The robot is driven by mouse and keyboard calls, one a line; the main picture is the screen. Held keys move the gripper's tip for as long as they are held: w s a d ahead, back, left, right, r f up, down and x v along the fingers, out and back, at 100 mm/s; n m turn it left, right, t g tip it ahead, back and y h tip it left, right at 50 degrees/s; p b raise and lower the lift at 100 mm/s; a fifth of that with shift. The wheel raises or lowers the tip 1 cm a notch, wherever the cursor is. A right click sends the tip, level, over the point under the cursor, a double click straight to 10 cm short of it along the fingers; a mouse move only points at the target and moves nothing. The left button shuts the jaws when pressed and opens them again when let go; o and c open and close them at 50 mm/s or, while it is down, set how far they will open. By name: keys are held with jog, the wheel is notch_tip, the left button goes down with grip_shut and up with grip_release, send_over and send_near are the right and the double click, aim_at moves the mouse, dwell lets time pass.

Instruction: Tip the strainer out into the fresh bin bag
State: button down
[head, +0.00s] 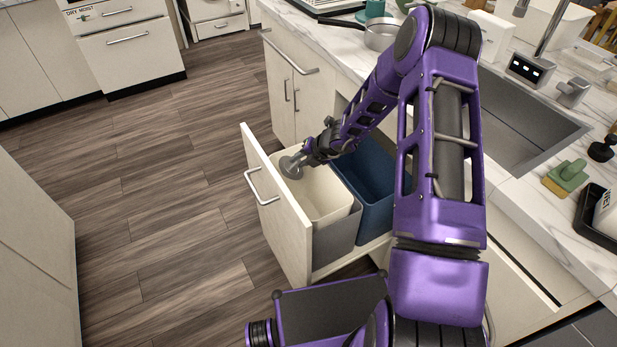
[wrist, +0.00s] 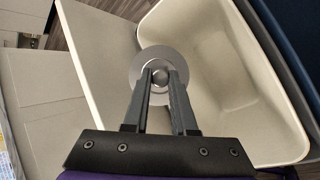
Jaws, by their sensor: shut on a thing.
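The strainer (head: 291,168) is a small grey metal disc with a central knob. My gripper (head: 304,157) is shut on it, and in the wrist view my two fingers (wrist: 160,82) pinch the knob of the strainer (wrist: 139,72). It hangs over the left end of the cream-lined bin (head: 322,196), overlapping the rim in the wrist view. The lined bin (wrist: 225,70) looks empty and pale inside. The strainer's underside is hidden, and I cannot tell whether it holds scraps.
The bin sits in a pulled-out drawer with a white front (head: 275,205). A dark blue bin (head: 375,205) stands beside it. The sink (head: 535,125), a saucepan (head: 380,36) and a green scrubber (head: 567,174) are on the counter side. The floor left is clear.

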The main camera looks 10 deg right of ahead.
jog(key=shift+s+d+f+m+t+y+b, duration=0.1)
jog(key=shift+d+m+t+y+b, duration=0.1)
jog(key=shift+d+y, duration=0.4)
jog(key=shift+s+d+f+m+t+y+b, duration=0.1)
jog(key=shift+d+t+y, duration=0.1)
jog(key=shift+d+y, duration=0.4)
dwell(0.5)
jog(key=shift+s+d+f+m+t+y+b, duration=0.15)
jog(key=shift+d+m+t+y+b, duration=0.1)
jog(key=shift+y+b, duration=0.55)
jog(key=shift+d+f+m+t+y+b, duration=0.25)
jog(key=shift+y+b, duration=0.3)
jog(key=shift+b, duration=0.5)
jog(key=shift+s+d+f+m+t+y+b, duration=0.1)
jog(key=shift+d+t+y+b, duration=0.15)
jog(key=shift+y+b, duration=0.55)
dwell(0.7)
jog(key=shift+s+d+f+t+y+b, duration=0.1)
jog(key=shift+d+f+t+y+b, duration=0.2)
jog(key=shift+d+y+b, duration=0.85)
jog(key=shift+a+f+m+h+b, duration=0.15)
jog(key=shift+a+m+h+b, duration=0.2)
jog(key=shift+b, duration=0.35)
